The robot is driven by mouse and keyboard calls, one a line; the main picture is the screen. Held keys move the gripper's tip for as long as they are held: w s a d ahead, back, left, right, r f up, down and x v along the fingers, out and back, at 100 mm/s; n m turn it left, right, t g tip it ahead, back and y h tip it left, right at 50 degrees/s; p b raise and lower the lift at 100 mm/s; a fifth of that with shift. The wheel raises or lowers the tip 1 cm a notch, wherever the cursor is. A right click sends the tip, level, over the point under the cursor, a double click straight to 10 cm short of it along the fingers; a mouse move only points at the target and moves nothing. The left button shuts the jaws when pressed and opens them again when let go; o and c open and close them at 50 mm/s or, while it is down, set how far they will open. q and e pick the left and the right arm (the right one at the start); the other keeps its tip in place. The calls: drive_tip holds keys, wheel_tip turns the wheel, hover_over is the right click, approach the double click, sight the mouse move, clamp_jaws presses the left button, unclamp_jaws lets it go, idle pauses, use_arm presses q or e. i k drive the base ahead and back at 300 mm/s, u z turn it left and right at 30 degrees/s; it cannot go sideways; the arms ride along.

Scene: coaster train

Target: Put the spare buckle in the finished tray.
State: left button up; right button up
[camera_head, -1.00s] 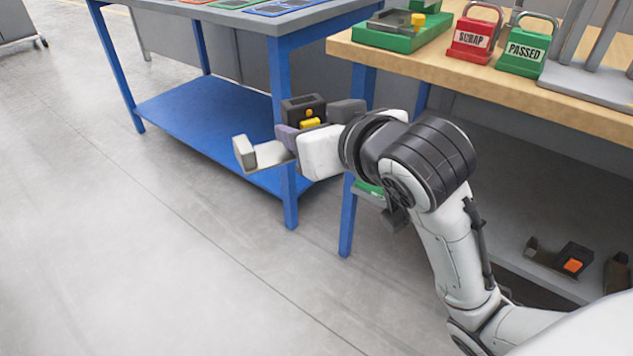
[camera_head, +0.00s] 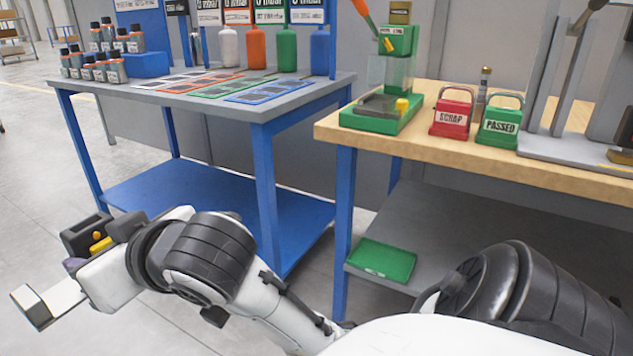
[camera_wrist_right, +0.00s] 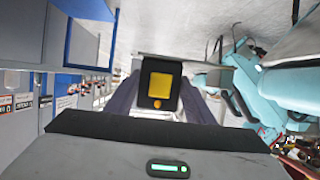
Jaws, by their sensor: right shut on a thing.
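A black buckle with a yellow panel and an orange button (camera_head: 86,236) is at the lower left of the head view. My right gripper (camera_head: 78,260) is shut on it, out in the air in front of the blue table. In the right wrist view the buckle (camera_wrist_right: 160,84) sits between the two dark purplish finger pads. A flat green tray (camera_head: 382,261) lies on the grey lower shelf of the wooden bench and looks empty. I see no readable label on it, so I cannot confirm that it is the finished tray. My left gripper is not in view.
The blue table (camera_head: 262,105) holds framed mats and bottles. The wooden bench (camera_head: 430,145) carries a green fixture (camera_head: 383,112), a red SCRAP box (camera_head: 452,115) and a green PASSED box (camera_head: 498,125). My own arm hides part of the lower shelf. Open floor lies at the left.

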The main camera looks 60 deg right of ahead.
sight(382, 260)
drive_tip(key=i, duration=1.4)
drive_tip(key=z, duration=2.55)
drive_tip(key=i, duration=0.5)
drive_tip(key=z, duration=0.05)
